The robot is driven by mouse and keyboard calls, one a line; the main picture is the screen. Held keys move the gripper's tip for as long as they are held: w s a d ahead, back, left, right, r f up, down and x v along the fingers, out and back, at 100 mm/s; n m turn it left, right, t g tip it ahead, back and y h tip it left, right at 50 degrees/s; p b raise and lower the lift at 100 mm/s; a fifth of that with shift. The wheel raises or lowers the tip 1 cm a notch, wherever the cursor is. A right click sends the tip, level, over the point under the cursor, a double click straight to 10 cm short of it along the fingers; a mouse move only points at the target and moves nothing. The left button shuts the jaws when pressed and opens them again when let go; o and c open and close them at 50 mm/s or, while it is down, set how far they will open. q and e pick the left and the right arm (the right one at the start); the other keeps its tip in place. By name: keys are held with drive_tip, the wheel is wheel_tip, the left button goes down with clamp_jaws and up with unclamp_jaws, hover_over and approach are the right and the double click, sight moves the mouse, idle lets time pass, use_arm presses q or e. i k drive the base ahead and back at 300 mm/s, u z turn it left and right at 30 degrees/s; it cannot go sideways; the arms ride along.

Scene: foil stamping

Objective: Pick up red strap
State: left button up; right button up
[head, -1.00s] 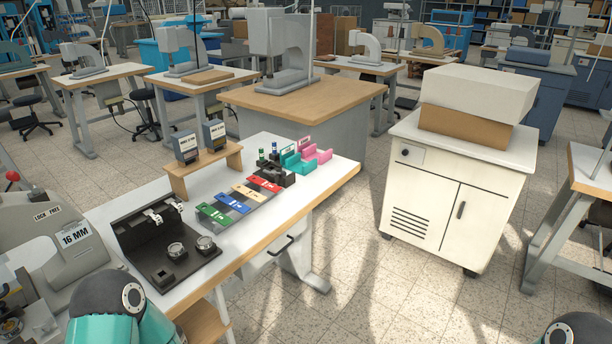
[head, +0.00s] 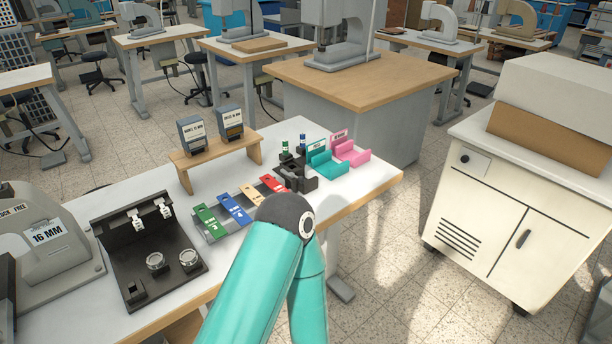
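The red strap (head: 272,184) lies at the right end of a row of coloured straps on a grey holder on the white worktable (head: 340,190). The row also has a green strap (head: 207,220), a blue strap (head: 235,209) and a yellow strap (head: 252,195). One of my teal arms rises from the bottom centre, its dark elbow just in front of the row. The red strap is still visible behind it. Neither gripper shows in the head view.
A black fixture (head: 290,172) stands close right of the red strap, with a teal holder (head: 324,160) and a pink holder (head: 350,152) beyond. A wooden stand (head: 215,153) is behind the straps. A black tray (head: 140,240) and grey machine (head: 45,240) are at left. A white cabinet (head: 490,200) stands right.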

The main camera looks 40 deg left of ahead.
sight(273, 184)
drive_tip(key=u, duration=0.25)
drive_tip(key=i, duration=0.85)
drive_tip(key=u, duration=0.75)
drive_tip(key=k, duration=0.85)
drive_tip(key=u, duration=0.15)
drive_tip(key=i, duration=0.9)
drive_tip(key=z, duration=0.1)
